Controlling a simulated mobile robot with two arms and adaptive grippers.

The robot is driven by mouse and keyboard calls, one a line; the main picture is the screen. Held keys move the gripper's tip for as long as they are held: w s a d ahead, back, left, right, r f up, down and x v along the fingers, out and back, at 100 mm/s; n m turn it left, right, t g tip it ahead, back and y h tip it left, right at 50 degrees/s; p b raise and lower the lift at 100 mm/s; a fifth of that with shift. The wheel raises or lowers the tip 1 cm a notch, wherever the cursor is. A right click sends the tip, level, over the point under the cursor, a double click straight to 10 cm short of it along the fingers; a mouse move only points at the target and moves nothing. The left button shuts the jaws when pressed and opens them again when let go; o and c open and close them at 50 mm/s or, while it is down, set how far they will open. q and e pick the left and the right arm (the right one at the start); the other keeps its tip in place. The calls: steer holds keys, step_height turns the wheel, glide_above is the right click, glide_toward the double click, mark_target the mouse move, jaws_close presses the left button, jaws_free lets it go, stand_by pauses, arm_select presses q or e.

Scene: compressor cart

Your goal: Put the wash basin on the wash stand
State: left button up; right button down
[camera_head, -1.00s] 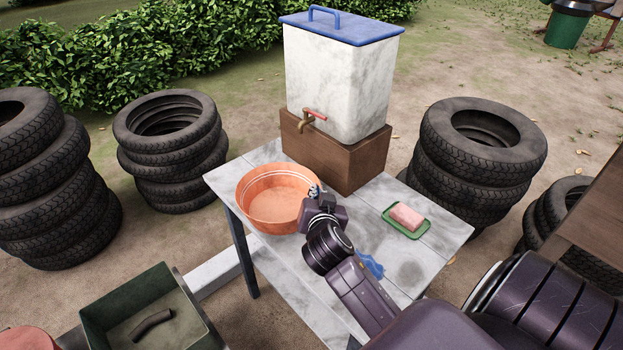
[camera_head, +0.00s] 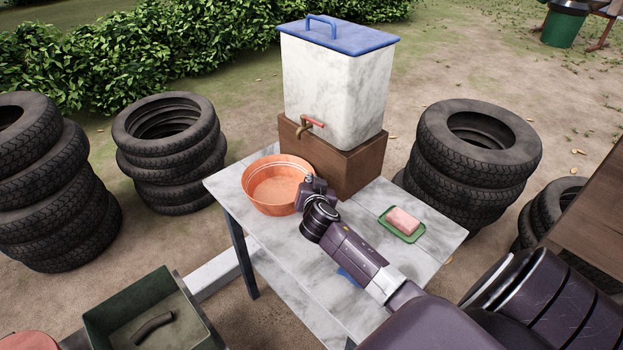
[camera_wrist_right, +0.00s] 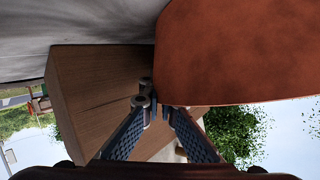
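The wash basin (camera_head: 272,188), an orange round bowl, is at the back left of the wash stand (camera_head: 235,205), a grey marbled table. It is upright, close to the brown block under the water tank. I cannot tell whether its bottom touches the tabletop. My right gripper (camera_head: 310,184) is at the basin's right rim. In the right wrist view the fingers of the gripper (camera_wrist_right: 158,104) are close together at the rim of the basin (camera_wrist_right: 235,55), shut on it. The far fingertip is partly hidden. My left gripper is not in view.
A white water tank (camera_head: 335,92) with a tap stands on the brown block (camera_head: 350,168). Pink soap (camera_head: 403,220) lies in a green dish (camera_head: 388,228) at the right. A blue cloth (camera_head: 348,275) is mostly hidden under my right arm. Stacked tires (camera_head: 172,150) stand around the table.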

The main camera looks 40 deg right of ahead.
steer(key=c, duration=2.6)
jaws_free()
steer(key=shift+f, duration=0.1)
steer(key=o, duration=0.4)
steer(key=shift+o, duration=0.2)
steer(key=shift+r, duration=0.2)
steer(key=shift+s+a, duration=0.2)
steer(key=b+v, duration=0.1)
steer(key=v, duration=1)
steer(key=shift+s, duration=0.25)
